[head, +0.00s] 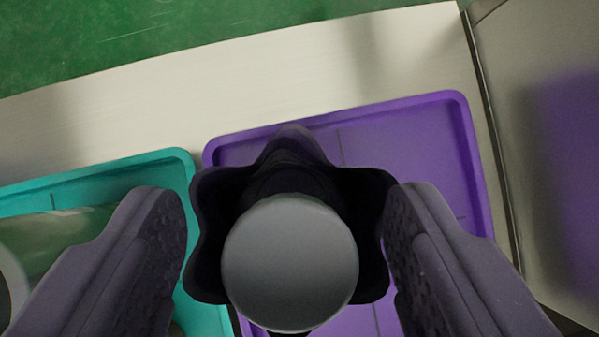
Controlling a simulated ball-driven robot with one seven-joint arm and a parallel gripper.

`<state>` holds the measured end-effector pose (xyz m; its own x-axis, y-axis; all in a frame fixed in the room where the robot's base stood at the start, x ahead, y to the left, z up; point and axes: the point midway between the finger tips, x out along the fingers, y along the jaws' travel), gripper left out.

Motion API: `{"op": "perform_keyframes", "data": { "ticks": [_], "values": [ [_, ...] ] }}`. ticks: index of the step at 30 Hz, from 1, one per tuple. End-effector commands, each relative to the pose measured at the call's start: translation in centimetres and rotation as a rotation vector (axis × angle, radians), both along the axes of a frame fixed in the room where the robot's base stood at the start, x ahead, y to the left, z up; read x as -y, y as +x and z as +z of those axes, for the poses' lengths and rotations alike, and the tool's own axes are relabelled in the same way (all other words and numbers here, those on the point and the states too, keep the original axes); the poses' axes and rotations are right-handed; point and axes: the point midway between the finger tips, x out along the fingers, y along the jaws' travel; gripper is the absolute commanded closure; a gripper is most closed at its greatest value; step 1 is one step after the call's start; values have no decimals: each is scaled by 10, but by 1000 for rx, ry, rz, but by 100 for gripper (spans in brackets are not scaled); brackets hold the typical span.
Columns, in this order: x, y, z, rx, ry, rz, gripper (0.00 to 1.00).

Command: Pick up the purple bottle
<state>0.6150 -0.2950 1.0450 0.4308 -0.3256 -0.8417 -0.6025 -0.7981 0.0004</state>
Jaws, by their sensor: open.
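An upright object with a round grey top (290,262) and a dark, wavy-edged body (290,150) stands over the purple tray (420,140). I see it from above; it appears to be the bottle, though its body looks nearly black and its lower part is hidden. My gripper (291,200) is open, with one dark finger on each side of this object. The left finger shows a small gap to it. The right finger is very close to its edge, and I cannot tell whether they touch.
A teal tray (110,170) lies on the left, with a translucent greenish item (60,240) in it, partly cut off. A pale bench surface (250,75) runs behind the trays. A metal panel (540,150) rises on the right. Green floor (120,35) shows beyond.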

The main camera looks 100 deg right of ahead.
Motion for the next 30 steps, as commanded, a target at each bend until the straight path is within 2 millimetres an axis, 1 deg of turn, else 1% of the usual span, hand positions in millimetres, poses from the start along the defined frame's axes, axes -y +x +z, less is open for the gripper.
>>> {"op": "perform_keyframes", "data": {
  "ticks": [1,3,6,12,13,14,15,20,21,30],
  "values": [
    [5,2,-10,-1,1,-2,33],
    [7,7,-18,0,1,-1,33],
    [9,11,-22,0,0,0,33],
    [10,11,-21,0,0,0,33],
    [9,11,-21,0,0,0,37],
    [9,11,-21,0,0,0,44],
    [9,11,-21,0,0,0,53],
    [9,11,-21,0,0,0,90],
    [9,11,-21,0,0,0,99],
    [9,11,-21,0,0,0,100]
  ]
}}
